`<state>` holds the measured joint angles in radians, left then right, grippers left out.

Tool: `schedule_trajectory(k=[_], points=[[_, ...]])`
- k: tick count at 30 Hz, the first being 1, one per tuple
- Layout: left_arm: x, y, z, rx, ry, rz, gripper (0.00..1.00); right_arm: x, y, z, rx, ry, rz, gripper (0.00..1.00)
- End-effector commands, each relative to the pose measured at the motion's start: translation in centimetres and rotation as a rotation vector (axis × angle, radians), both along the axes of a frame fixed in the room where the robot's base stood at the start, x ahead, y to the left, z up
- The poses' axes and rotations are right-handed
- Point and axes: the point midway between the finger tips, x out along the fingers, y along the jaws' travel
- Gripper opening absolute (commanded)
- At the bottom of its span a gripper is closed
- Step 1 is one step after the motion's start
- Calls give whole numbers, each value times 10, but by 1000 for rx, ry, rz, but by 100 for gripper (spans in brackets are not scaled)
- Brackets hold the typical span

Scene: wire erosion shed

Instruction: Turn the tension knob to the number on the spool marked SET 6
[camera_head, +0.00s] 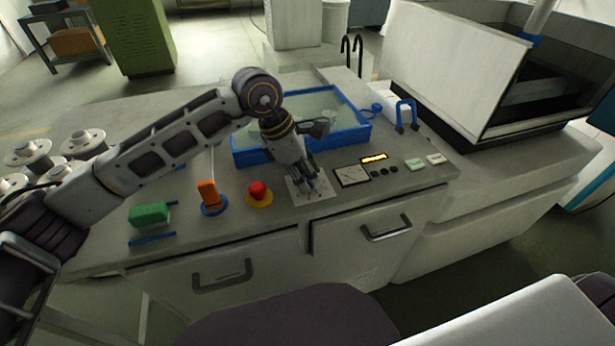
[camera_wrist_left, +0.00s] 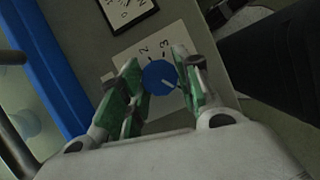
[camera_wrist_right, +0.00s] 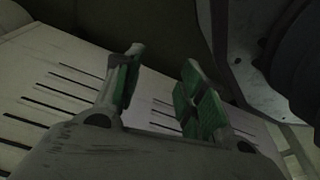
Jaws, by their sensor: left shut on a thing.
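The tension knob (camera_wrist_left: 158,77) is a round blue knob with a pale pointer line, on a white dial plate (camera_wrist_left: 146,45). In the left wrist view the numbers 2 and 3 can be read beside it; other marks are hidden by the fingers. My left gripper (camera_head: 312,188) reaches down over the plate (camera_head: 322,190) and is shut on the knob, one green-padded finger on each side. Several white spools (camera_head: 84,141) stand at the far left in the head view; their labels are not legible. My right gripper (camera_wrist_right: 162,75) is open and empty.
A red emergency button (camera_head: 257,190), an orange switch (camera_head: 208,193) and a green block (camera_head: 149,214) lie left of the dial. A gauge (camera_head: 352,175), a lit display (camera_head: 374,158) and small buttons lie right. A blue-rimmed tank (camera_head: 345,101) is behind.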

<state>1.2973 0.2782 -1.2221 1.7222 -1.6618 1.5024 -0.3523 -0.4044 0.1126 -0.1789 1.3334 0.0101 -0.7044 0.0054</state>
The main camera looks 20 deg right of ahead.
Motion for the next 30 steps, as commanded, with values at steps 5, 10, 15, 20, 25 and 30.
schedule_trajectory(k=[5, 10, 15, 20, 25, 30], points=[[1, 0, 0, 0, -1, -45, 9, 5, 5, 9, 5, 5, 1, 40], [1, 0, 0, 0, -1, -72, 9, 8, 8, 14, 6, 8, 2, 40], [1, 0, 0, 0, -1, -83, 9, 8, 9, 16, 6, 13, 3, 40], [1, 0, 0, 0, -1, -84, 9, 8, 9, 16, 7, 13, 3, 40], [1, 0, 0, 0, -1, -83, 34, 8, 10, 16, 7, 13, 3, 40], [1, 0, 0, 0, -1, -83, 54, 8, 10, 16, 8, 13, 3, 40]])
